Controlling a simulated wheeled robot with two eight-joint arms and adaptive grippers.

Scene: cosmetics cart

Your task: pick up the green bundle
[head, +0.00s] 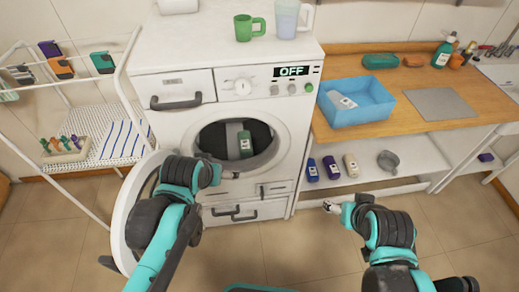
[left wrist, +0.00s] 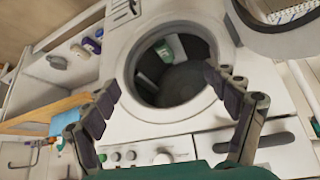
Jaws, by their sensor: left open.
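A green item with a white label (head: 245,146), likely the green bundle, is inside the washing machine's open drum (head: 205,140). In the left wrist view the green item (left wrist: 163,51) shows inside the round opening, next to a pale grey thing. My left gripper (left wrist: 160,80) is open and empty, with its fingers spread in front of the opening and apart from the item. In the head view my left wrist is in front of the machine, and its fingers are hard to make out. My right gripper (head: 332,207) is low in front of the shelf, too small to tell its jaw state.
The machine's round door (head: 118,225) stands open at the left, beside my left arm. A wire rack (head: 95,118) with hanging packs is at the far left. Green and clear cups (head: 286,20) stand on the machine. A blue bin (head: 355,112) sits on the wooden counter at right.

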